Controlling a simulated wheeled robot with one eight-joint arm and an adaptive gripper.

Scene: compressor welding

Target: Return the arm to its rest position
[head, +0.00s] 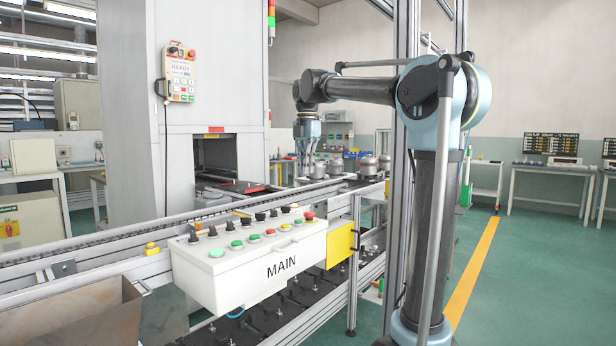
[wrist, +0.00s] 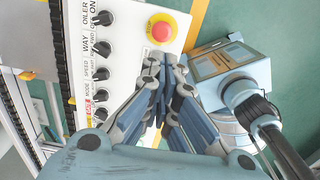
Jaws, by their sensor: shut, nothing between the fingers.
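My gripper (head: 306,158) hangs fingers-down at the end of my blue and black arm (head: 362,90) in the head view. The arm is raised and reaches left from its upright column. In the wrist view my gripper (wrist: 158,62) has its fingers together with nothing between them. The white MAIN control box (head: 245,258) lies lower and nearer in the head view. Its knob panel (wrist: 125,45) and red stop button (wrist: 161,28) show beyond the fingertips in the wrist view. The fingers appear apart from the panel.
A conveyor rail (head: 110,245) runs behind the control box. Metal compressor parts (head: 368,166) stand on the line near my gripper. An aluminium post (head: 402,170) rises close to my arm. A grey machine cabinet (head: 185,110) stands left of my gripper. Open green floor (head: 510,270) lies at right.

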